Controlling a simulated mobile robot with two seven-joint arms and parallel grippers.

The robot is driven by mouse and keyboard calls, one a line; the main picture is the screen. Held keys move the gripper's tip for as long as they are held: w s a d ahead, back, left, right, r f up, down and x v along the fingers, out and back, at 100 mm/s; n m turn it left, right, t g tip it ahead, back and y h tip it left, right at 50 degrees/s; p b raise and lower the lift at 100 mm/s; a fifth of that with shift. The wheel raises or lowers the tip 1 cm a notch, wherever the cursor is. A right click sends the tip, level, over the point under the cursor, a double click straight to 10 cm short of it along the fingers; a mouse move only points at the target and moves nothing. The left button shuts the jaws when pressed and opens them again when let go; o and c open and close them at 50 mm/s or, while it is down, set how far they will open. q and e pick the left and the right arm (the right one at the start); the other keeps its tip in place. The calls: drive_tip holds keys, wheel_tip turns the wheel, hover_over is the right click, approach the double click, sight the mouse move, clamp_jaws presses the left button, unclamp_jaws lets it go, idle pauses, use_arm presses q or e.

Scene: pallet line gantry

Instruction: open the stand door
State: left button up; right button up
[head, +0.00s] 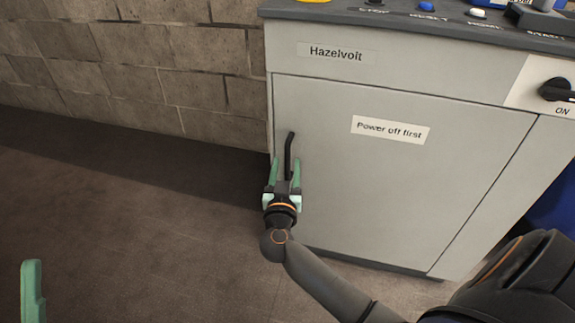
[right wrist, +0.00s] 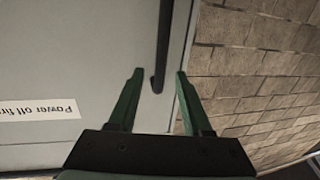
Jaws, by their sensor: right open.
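The grey stand door (head: 400,170) is shut flush in the stand's front and bears a "Power off first" label (head: 390,130). Its black bar handle (head: 290,152) runs upright near the door's left edge. My right gripper (head: 283,172) is open at the handle's lower part. In the right wrist view, the handle (right wrist: 162,50) comes down between the two green fingers (right wrist: 158,73), with a gap on each side. Only one green finger of my left gripper (head: 33,290) shows at the lower left corner, so its opening is hidden.
The stand's top panel (head: 400,22) carries buttons. A black rotary switch (head: 556,90) at the right points near "ON". A block wall (head: 150,65) stands behind at left. The floor (head: 130,220) in front and left is clear. Something blue (head: 555,205) stands at the right.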

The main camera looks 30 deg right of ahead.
sight(287, 158)
drive_tip(key=b+x, duration=0.2)
drive_tip(key=x, duration=0.1)
drive_tip(key=shift+w+d+f, duration=0.2)
drive_tip(key=shift+w+d+r, duration=0.15)
drive_tip(key=shift+w+d, duration=0.1)
drive_tip(key=shift+w, duration=0.1)
use_arm(q)
drive_tip(key=f, duration=0.3)
drive_tip(key=shift+w+d+f, duration=0.1)
drive_tip(key=shift+d+f, duration=0.15)
drive_tip(key=shift+f, duration=0.05)
use_arm(e)
clamp_jaws()
idle(0.5)
